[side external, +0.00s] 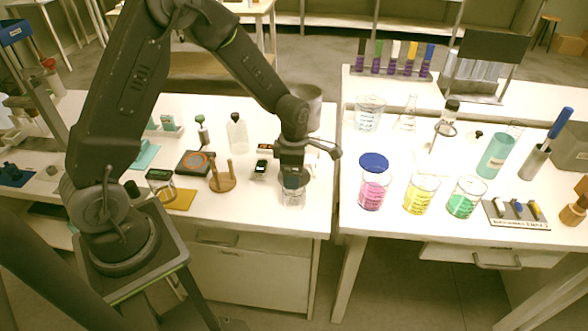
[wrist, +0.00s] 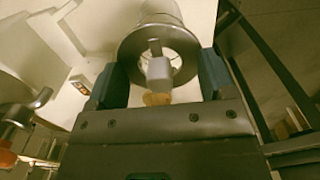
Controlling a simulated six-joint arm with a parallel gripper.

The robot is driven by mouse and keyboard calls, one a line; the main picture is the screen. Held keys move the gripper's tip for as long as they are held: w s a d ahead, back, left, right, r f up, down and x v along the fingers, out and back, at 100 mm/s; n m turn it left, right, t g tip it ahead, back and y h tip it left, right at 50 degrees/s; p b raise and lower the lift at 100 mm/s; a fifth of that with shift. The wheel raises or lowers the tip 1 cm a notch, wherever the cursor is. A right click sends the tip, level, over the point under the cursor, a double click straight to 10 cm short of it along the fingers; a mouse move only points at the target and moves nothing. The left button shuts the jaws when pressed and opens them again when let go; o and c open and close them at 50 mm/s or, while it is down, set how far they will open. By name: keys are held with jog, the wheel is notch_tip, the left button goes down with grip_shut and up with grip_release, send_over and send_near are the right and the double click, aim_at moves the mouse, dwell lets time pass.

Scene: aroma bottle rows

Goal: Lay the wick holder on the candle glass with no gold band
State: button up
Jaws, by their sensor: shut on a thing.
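My gripper (side external: 292,181) points down above the left table, near its right front part. In the wrist view its two fingers (wrist: 162,82) stand on either side of a dark grey ring with a raised grey tab, which I take to be the wick holder (wrist: 128,46). A clear glass (side external: 292,198) stands directly below the fingers in the side view. Its upper part is hidden by the gripper, and I cannot tell whether the ring touches it. Another glass with a dark top (side external: 160,185) stands farther left.
A wooden peg stand (side external: 222,180), a small dark device (side external: 261,168) and a clear bottle (side external: 237,134) stand left of the gripper. A grey pot (side external: 307,108) is behind it. Beakers with pink (side external: 372,192), yellow and green liquid stand on the right table, across a narrow gap.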

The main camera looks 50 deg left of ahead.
jog(key=shift+f, duration=0.95)
dwell(1.1)
jog(key=o, duration=0.9)
jog(key=shift+r, duration=0.1)
jog(key=shift+r, duration=3.4)
